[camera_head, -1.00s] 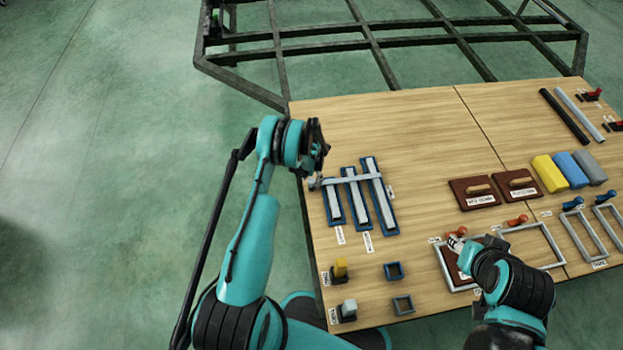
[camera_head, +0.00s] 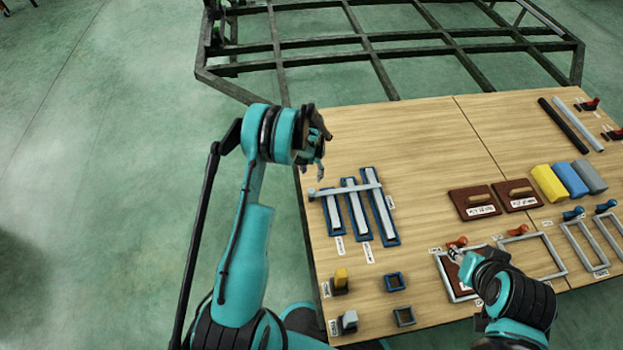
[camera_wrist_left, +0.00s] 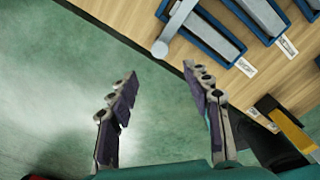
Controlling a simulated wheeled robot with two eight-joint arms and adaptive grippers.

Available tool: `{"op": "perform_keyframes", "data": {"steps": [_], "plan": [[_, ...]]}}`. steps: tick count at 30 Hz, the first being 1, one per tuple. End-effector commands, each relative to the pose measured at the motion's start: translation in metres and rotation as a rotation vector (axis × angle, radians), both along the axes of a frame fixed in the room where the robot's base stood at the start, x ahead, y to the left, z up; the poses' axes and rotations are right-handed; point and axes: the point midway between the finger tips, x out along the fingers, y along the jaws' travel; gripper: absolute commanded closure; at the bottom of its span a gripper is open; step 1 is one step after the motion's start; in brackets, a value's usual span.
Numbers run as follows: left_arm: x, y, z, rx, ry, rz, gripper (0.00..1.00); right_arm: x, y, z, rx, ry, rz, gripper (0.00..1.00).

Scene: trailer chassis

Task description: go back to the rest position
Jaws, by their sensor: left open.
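My left gripper (camera_head: 318,165) is in the air over the left edge of the wooden table (camera_head: 400,140), above the end of a grey bar (camera_head: 330,190). In the left wrist view its fingers (camera_wrist_left: 160,72) are spread with nothing between them, and the bar's round end shows beyond them. The bar lies across several blue-framed trays (camera_head: 357,212). My right gripper (camera_head: 460,256) is low at the front of the table, by a grey frame with a brown board (camera_head: 455,282) and an orange handle (camera_head: 458,241). Its fingers are too small to read.
Two brown boards with wooden handles (camera_head: 475,200) and yellow, blue and grey blocks (camera_head: 568,178) are on the right. A dark metal chassis (camera_head: 400,60) stands behind. The floor at left is clear.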

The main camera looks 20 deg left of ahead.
Motion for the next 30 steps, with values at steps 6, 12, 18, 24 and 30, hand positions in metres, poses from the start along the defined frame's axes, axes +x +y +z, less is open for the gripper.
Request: {"op": "perform_keyframes", "data": {"steps": [6,12,18,24,30], "plan": [[0.0,0.0,0.005,0.0,0.0,0.0,0.51,0.0,0.0,0.0,0.0,0.0,0.0,0.6],[0.0,0.0,0.005,0.0,0.0,0.0,0.51,0.0,0.0,0.0,0.0,0.0,0.0,0.6],[0.0,0.0,0.006,0.0,-0.001,-0.003,0.51,0.0,0.0,0.0,0.0,0.0,0.0,0.6],[-0.001,-0.009,0.049,0.011,-0.037,-0.181,0.51,0.0,0.0,0.0,0.0,0.0,0.0,0.6],[-0.019,-0.032,0.143,0.062,-0.121,-0.634,0.51,0.0,0.0,0.0,0.0,0.0,0.0,0.6]]}}
